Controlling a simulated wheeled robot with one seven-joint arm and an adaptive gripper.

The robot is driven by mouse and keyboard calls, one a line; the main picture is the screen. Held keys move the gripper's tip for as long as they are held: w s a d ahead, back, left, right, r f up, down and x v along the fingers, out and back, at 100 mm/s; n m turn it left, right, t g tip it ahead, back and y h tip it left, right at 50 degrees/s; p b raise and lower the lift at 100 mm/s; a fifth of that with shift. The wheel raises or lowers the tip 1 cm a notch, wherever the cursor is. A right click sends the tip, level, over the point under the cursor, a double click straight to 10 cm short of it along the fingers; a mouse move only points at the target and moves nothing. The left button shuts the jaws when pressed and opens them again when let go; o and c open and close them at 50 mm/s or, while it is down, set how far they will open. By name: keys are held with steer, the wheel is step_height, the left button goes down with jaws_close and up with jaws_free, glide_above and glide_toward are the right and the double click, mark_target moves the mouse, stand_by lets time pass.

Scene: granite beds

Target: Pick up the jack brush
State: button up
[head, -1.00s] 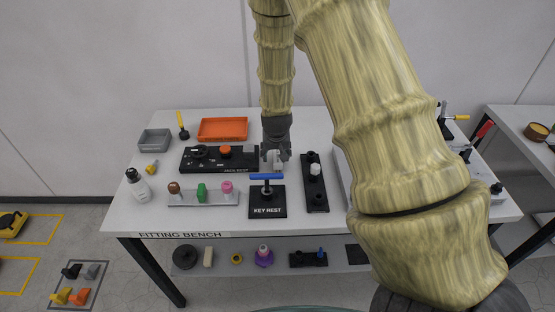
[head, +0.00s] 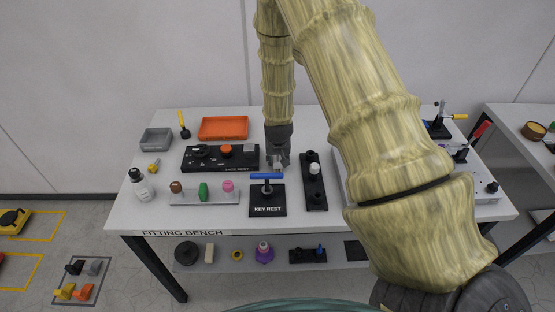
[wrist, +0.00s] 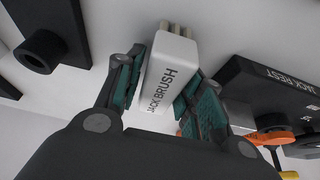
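The jack brush (wrist: 170,75) is a pale block lettered JACK BRUSH, with short prongs at one end, in the wrist view. My gripper (wrist: 168,72) has its two teal-padded fingers on either side of the block. The left pad looks slightly apart from it; the right pad overlaps its edge, and contact there is unclear. In the head view my gripper (head: 278,162) points down low over the bench, between the jack rest and a black holder. The brush is largely hidden by the gripper there.
The black jack rest (head: 207,164) is left of my gripper. The key rest (head: 267,207) with a blue-handled key (head: 266,176) is in front. A black holder (head: 314,190) stands close right. An orange tray (head: 223,128) is behind left. Bare bench (head: 300,125) lies behind.

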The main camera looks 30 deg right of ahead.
steer(key=c, duration=0.6)
steer(key=shift+r, duration=0.15)
steer(key=shift+r+b, duration=1.7)
steer(key=shift+r, duration=3.2)
steer(key=o, duration=0.4)
steer(key=shift+c, duration=0.9)
steer(key=shift+f+b, duration=2.35)
steer(key=shift+f, duration=2.55)
steer(key=o, duration=1)
steer(key=shift+r, duration=0.1)
